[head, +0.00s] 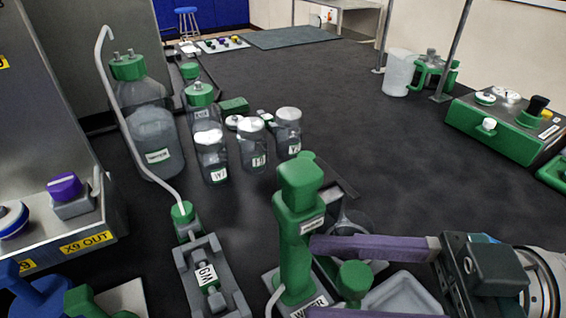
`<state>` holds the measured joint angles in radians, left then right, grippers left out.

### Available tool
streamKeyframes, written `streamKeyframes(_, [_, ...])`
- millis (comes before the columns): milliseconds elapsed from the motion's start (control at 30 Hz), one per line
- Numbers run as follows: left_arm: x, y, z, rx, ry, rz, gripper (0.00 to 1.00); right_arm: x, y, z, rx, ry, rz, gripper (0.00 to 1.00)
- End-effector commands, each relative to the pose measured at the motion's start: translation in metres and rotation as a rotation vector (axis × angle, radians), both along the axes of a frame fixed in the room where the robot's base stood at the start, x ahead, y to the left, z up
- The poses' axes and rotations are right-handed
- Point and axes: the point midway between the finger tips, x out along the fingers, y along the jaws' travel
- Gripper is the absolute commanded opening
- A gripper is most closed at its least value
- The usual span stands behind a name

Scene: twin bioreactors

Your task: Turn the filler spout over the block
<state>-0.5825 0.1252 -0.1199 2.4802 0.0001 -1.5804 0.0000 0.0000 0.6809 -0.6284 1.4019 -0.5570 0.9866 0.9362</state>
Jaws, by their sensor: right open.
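A green upright post with a blocky head, which looks like the filler spout (296,225), stands on a light base (305,305) labelled WATER. A grey block (190,268) with a recess stands to its left, holding a small green-capped, labelled vial (209,280). The spout's head stands to the right of the block in the picture. My right gripper (308,279) comes in from the right with its two purple fingers apart. Their tips are close to the post's right side; contact cannot be told. A green knob (354,277) shows between the fingers. My left gripper is not in view.
A large green-capped bottle (146,125) and several smaller bottles (207,145) stand behind the block. A thin white tube (125,130) arches down to a green fitting (183,215). A steel cabinet (55,215) borders the left. The dark bench (400,150) is clear at centre right.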

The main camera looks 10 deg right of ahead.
Motion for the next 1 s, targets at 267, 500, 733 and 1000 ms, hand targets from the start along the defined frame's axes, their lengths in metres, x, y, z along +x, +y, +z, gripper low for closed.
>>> streamKeyframes(267, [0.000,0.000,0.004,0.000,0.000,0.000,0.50,0.007,0.024,0.000,0.000,-0.001,0.000,0.61])
streamKeyframes(500, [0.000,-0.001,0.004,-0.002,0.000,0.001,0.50,0.007,0.025,0.000,-0.001,-0.001,0.000,0.61])
streamKeyframes(733, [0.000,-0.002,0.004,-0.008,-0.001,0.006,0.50,0.007,0.024,0.000,-0.002,-0.002,0.001,0.35])
streamKeyframes(1000, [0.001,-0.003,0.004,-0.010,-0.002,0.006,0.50,0.007,0.024,0.000,-0.002,-0.002,0.001,0.05])
